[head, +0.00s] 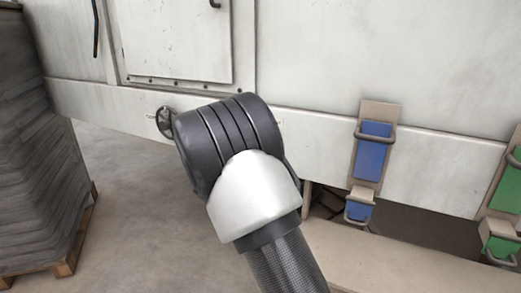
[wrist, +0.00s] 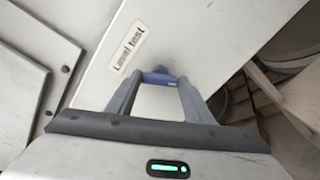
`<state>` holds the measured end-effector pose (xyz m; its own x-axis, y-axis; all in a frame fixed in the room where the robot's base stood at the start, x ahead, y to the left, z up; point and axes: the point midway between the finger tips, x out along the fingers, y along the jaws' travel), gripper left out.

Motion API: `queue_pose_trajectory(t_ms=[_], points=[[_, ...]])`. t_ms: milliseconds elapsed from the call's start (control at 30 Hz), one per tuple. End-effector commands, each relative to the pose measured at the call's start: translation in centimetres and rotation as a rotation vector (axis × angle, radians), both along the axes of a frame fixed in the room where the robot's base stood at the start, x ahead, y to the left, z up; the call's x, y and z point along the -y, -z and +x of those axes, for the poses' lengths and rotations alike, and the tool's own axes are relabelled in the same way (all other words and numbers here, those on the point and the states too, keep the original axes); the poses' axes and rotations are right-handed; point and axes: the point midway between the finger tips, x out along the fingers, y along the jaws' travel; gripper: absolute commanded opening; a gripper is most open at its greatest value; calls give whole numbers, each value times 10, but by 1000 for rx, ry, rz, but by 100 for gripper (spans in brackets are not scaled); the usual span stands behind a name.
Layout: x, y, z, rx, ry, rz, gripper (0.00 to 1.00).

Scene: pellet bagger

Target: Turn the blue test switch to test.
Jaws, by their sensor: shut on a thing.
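The blue test switch (wrist: 155,77) shows in the wrist view as a small blue piece on the pale panel, just below a label (wrist: 129,51) reading "Level test". My gripper (wrist: 161,79) has its two grey fingers on either side of the switch and is shut on it. The fingers cover part of the switch, and I cannot tell which position it points to. In the head view my arm hides the gripper and the switch.
The pale machine wall (head: 330,60) fills the head view's back. A blue plate with a metal handle (head: 373,150) and a green one (head: 508,185) are at right. A wrapped pallet stack (head: 35,150) stands at left. Open floor (head: 120,220) lies between.

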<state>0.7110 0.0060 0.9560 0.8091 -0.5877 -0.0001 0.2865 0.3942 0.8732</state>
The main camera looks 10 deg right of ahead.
Motion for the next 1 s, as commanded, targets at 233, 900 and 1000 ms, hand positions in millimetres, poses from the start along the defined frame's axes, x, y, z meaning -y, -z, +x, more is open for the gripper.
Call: queue_pose_trajectory(t_ms=[233,900,1000], points=[[0,1,0,-1,0,3,66],[-38,-2,-49,-1,-5,1,66],[-52,-2,-70,-3,-4,1,66]])
